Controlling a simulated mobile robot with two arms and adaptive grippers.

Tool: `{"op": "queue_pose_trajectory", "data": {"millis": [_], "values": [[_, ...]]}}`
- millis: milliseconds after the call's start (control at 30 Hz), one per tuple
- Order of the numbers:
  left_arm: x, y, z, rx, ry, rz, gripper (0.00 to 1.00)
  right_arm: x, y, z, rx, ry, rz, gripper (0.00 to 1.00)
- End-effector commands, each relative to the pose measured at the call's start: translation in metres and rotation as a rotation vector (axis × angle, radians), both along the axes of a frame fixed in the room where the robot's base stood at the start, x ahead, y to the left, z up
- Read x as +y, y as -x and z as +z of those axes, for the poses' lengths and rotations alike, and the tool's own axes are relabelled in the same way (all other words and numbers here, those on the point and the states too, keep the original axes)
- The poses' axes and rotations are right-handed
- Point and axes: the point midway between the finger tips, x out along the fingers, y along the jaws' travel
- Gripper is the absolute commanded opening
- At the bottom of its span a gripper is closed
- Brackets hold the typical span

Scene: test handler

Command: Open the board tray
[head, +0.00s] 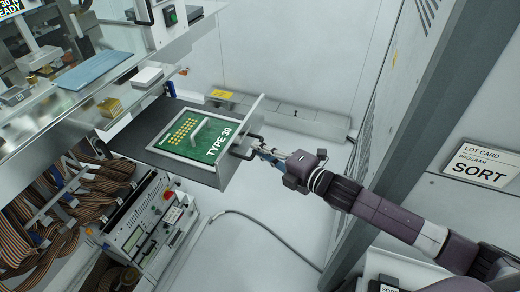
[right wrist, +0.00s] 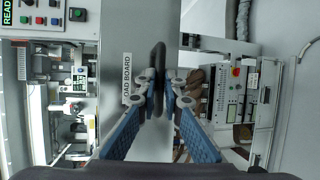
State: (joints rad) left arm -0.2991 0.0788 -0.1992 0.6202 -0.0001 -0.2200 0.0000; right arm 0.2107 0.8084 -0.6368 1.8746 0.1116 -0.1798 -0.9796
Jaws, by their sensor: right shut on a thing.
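The board tray (head: 143,125) sticks out of the machine, drawn out toward the right in the head view. A green board (head: 178,148) marked TYPE 30 lies in it. The tray's grey front panel (right wrist: 115,35) fills the middle of the right wrist view and carries a label reading LOAD BOARD. My right gripper (head: 262,152) is at the front panel, shut on the dark tray handle (right wrist: 157,58). Its blue fingers (right wrist: 161,92) stand on both sides of the handle. My left gripper is not in view.
The test machine (head: 100,85) stands at the left, with ribbon cables (head: 40,220) below. A control unit (head: 140,232) sits under the tray. A grey cabinet (head: 425,100) stands close behind my right arm. A cable (head: 265,227) lies on the otherwise open floor.

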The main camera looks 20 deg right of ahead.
Motion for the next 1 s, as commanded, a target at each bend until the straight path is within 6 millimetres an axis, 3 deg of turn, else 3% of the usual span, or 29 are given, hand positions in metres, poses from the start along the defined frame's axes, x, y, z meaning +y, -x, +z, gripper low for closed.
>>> {"op": "queue_pose_trajectory", "data": {"millis": [33,100,233,633,1000], "values": [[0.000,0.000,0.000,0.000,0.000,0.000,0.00,0.000,0.000,-0.002,0.004,0.001,0.000,0.00],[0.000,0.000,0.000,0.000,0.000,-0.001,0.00,0.000,0.000,-0.002,0.004,0.001,0.000,0.13],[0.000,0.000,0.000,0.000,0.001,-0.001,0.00,0.000,0.000,-0.001,0.003,0.002,0.000,0.26],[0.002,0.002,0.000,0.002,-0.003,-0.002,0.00,-0.004,0.006,0.000,0.002,0.002,-0.001,0.26],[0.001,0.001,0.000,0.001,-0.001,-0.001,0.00,-0.031,0.051,0.008,0.005,0.002,-0.001,0.26]]}}
